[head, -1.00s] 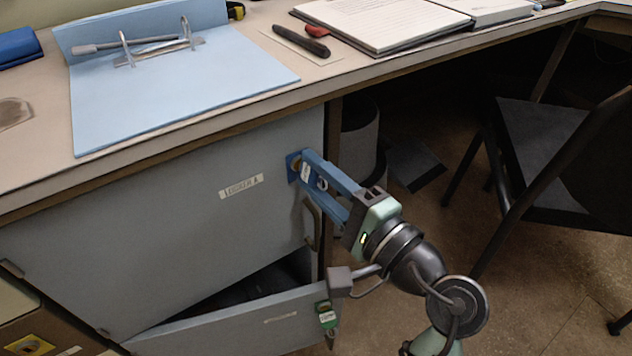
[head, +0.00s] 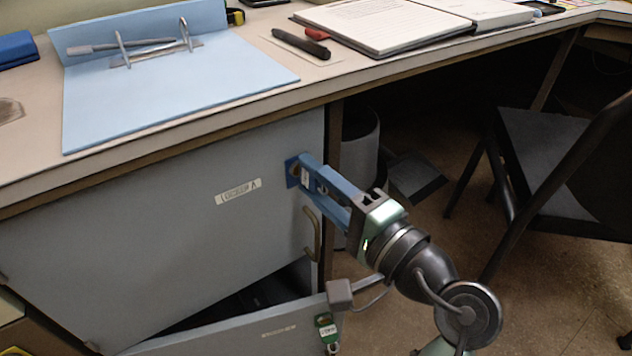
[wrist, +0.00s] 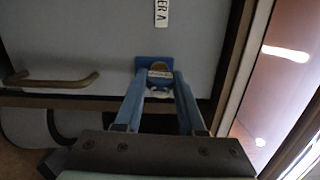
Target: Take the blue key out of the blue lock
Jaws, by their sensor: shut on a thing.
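The blue lock (head: 291,172) is a small blue plate at the upper right corner of the grey locker door. It also shows in the wrist view (wrist: 144,64), with a brass-coloured round face. My gripper (head: 312,176) has its two blue fingers right in front of the lock. In the wrist view its fingertips (wrist: 160,76) are closed on the blue key (wrist: 160,74), of which a small pale lettered tag shows. The fingers and tag hide most of the key, and I cannot tell how deep it sits in the lock.
A door handle (head: 312,236) is just below the lock. A lower drawer (head: 235,338) stands partly open, with a green-tagged key (head: 327,333) at its right end. The desk edge runs above. A bin (head: 360,145) and a chair (head: 560,170) stand to the right.

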